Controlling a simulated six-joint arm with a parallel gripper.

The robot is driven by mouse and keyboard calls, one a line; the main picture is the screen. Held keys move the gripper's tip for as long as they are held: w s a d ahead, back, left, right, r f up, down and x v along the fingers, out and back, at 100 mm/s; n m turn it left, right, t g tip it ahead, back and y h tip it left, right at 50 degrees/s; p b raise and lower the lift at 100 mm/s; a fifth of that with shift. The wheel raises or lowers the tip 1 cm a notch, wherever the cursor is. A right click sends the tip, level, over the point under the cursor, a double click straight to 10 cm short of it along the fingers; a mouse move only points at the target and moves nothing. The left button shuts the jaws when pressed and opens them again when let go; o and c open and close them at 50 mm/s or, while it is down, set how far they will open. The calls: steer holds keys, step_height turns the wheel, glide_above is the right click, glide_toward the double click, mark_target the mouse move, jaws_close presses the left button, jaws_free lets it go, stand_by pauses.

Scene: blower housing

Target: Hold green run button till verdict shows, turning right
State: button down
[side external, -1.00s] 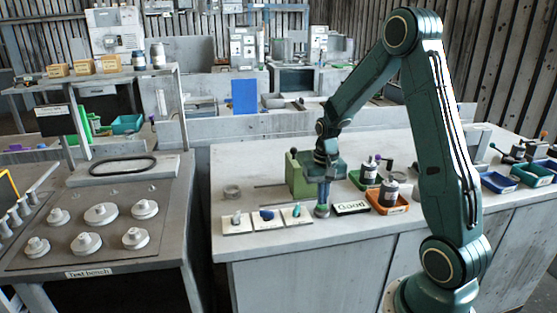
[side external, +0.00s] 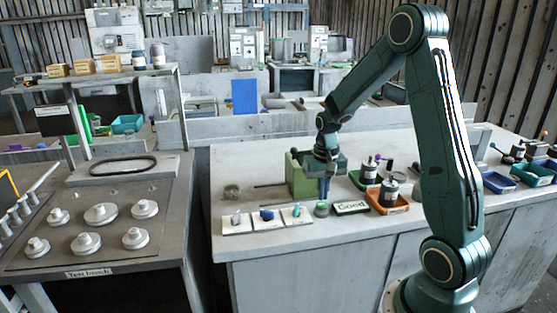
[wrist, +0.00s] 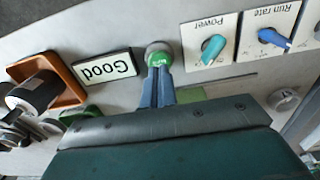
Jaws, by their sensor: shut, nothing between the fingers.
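The green run button (side external: 321,210) sits in a grey collar on the bench top; in the wrist view (wrist: 159,55) its green cap shows just beyond my fingertips. My gripper (side external: 324,197) points down, shut and empty, with its blue fingertips (wrist: 158,76) a little above the button, apparently clear of it. The verdict sign (side external: 351,208) beside the button reads "Good"; it appears upside down in the wrist view (wrist: 101,71). The teal Power knob (side external: 297,211) and the blue Run rate knob (side external: 266,215) are on white plates left of the button.
An orange tray (side external: 390,209) holding a dark cylindrical part stands right of the sign. A green block (side external: 299,176) stands behind the button, near my gripper. A grey ring (side external: 231,191) lies at the bench's left. The front strip of the bench is clear.

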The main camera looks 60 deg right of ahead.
mark_target(321, 205)
steer(key=shift+r, duration=2.35)
steer(key=shift+a+r, duration=0.2)
steer(key=s+a+r+n+t, duration=0.2)
steer(key=s+a+r+n, duration=0.2)
steer(key=a+r, duration=0.65)
steer(key=s+a+r+n+t, duration=0.2)
steer(key=s+a+n, duration=0.3)
steer(key=s+a, duration=0.4)
steer(key=shift+s+a+r+t, duration=0.25)
steer(key=shift+s+a+t, duration=0.05)
steer(key=shift+s+t, duration=0.55)
steer(key=c, duration=2.1)
jaws_free()
